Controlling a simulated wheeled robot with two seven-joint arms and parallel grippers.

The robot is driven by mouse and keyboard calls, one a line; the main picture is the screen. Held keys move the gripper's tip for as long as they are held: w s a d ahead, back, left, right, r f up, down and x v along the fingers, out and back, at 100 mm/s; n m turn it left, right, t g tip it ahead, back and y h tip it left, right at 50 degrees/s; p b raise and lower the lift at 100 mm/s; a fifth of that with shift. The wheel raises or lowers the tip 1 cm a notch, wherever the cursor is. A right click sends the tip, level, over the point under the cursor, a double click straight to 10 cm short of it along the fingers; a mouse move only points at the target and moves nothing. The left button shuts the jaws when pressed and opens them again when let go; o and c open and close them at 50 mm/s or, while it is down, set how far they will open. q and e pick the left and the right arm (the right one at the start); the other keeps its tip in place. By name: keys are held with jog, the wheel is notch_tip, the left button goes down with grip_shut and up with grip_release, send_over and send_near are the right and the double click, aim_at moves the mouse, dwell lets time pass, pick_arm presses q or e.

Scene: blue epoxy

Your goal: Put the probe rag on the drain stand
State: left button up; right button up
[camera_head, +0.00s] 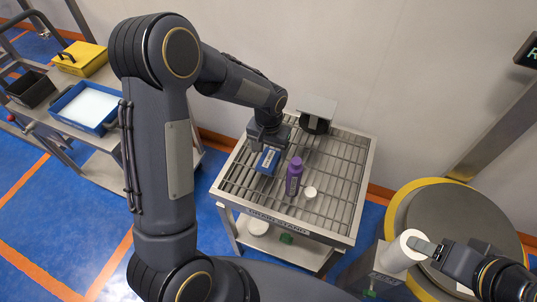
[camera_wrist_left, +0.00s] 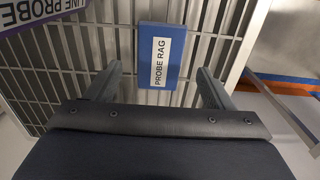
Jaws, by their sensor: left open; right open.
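The probe rag (camera_head: 268,161) is a blue flat block with a white label, lying on the slatted top of the drain stand (camera_head: 340,228). In the left wrist view the label on the probe rag (camera_wrist_left: 170,40) reads PROBE RAG. My left gripper (camera_head: 265,146) is at the rag's far end. In the left wrist view my left gripper (camera_wrist_left: 158,78) is open, with one finger on each side of the rag's near end and gaps between; nothing is gripped. My right gripper (camera_head: 422,246) is at the lower right, open, close to a white cylinder (camera_head: 403,252).
A purple bottle (camera_head: 294,177) and a small white round item (camera_head: 310,192) stand right of the rag. A dark object with a grey plate (camera_head: 315,116) is at the back. A bench with a blue tray (camera_head: 88,106) and yellow case (camera_head: 80,58) is at left.

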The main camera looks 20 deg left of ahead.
aim_at(269, 159)
pick_arm(q)
notch_tip(269, 159, up, 8)
jog(key=s+a+r+n+t+h, duration=0.15)
jog(key=s+a+r, duration=0.25)
jog(key=s+r, duration=0.55)
jog(key=s+d+t+h, duration=0.1)
jog(key=s+t, duration=0.3)
jog(key=s, duration=0.9)
jog(key=shift+s+d+r+h, duration=0.25)
jog(key=shift+s+r+h, duration=0.1)
jog(key=shift+h, duration=0.3)
jog(key=shift+n, duration=0.25)
notch_tip(269, 159, up, 4)
jog(key=p, duration=0.4)
jog(key=shift+p, duration=0.3)
